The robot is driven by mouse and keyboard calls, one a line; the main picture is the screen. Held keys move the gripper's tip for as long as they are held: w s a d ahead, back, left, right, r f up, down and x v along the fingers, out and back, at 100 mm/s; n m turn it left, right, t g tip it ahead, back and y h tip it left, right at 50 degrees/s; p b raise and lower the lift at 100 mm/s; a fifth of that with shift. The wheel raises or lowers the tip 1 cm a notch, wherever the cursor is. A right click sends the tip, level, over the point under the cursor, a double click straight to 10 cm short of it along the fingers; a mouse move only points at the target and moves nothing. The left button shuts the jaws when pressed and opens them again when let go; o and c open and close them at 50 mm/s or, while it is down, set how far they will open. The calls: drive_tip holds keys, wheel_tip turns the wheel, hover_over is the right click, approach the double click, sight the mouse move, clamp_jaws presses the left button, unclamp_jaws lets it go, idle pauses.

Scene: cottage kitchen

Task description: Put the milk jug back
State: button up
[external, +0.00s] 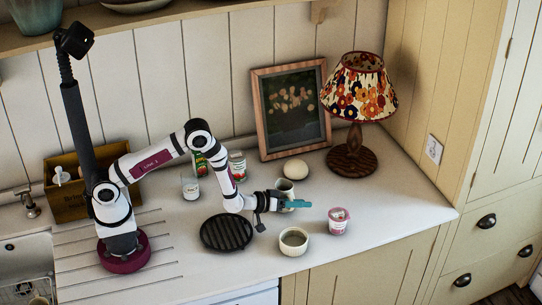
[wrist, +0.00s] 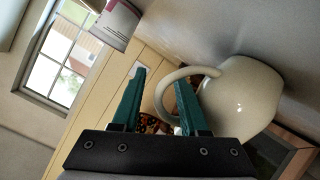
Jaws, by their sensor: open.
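The cream milk jug (external: 285,186) stands on the worktop, just behind my gripper (external: 297,204) and partly hidden by it in the external view. In the wrist view the jug (wrist: 243,92) appears tilted at the right, with its looped handle towards my gripper (wrist: 160,78). My gripper is open, with its two teal fingers apart. Part of the handle shows between the fingers, and the right finger overlaps the loop. I cannot tell whether that finger is inside the loop or in front of it. The fingers are not closed on anything.
A pink-and-white tub (external: 339,221) stands right of my gripper, and a small pale bowl (external: 293,241) in front. A black ribbed trivet (external: 226,232) lies to the left.

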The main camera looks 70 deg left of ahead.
drive_tip(key=s+a+r+m+g, duration=0.2)
drive_tip(key=s+r+g, duration=0.3)
drive_tip(key=s, duration=1)
drive_tip(key=s+a+r+m+g+y, duration=0.1)
drive_tip(key=s+r+m+g, duration=0.3)
drive_tip(key=s, duration=1.1)
drive_tip(key=s+a+r+m+g+y, duration=0.1)
drive_tip(key=s+a+r+m+g, duration=0.2)
drive_tip(key=s+r, duration=0.6)
drive_tip(key=s+m+g, duration=0.2)
drive_tip(key=s, duration=0.4)
drive_tip(key=shift+a+g, duration=0.3)
drive_tip(key=shift+a, duration=0.1)
